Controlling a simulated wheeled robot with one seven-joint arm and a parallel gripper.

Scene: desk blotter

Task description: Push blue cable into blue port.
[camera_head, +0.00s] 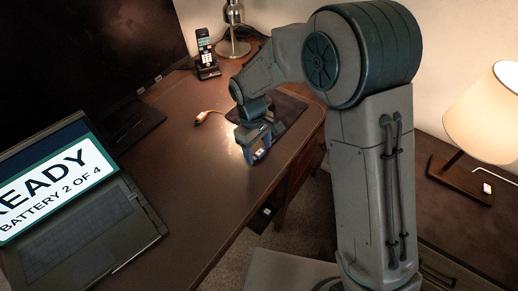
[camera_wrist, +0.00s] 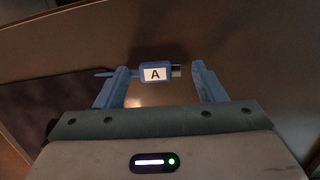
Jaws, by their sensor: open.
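The blue cable's plug (camera_wrist: 155,73) shows in the wrist view, with a white label marked A, a metal tip pointing right and a thin blue tail to the left. My gripper (camera_wrist: 161,80) is open, with one blue finger on each side of the plug. I cannot tell whether either finger touches it. In the head view my gripper (camera_head: 258,149) is low over the desk's right part, and a small pale patch shows between its fingers. I cannot make out a blue port in either view.
The brown desk (camera_head: 190,170) has free room in its middle. A dark blotter (camera_head: 291,107) lies under my wrist. A small orange-brown item (camera_head: 202,117) lies beside it. A laptop (camera_head: 85,235), monitor (camera_head: 80,60), phone (camera_head: 206,58) and desk lamp (camera_head: 234,44) stand around. The desk's right edge is close.

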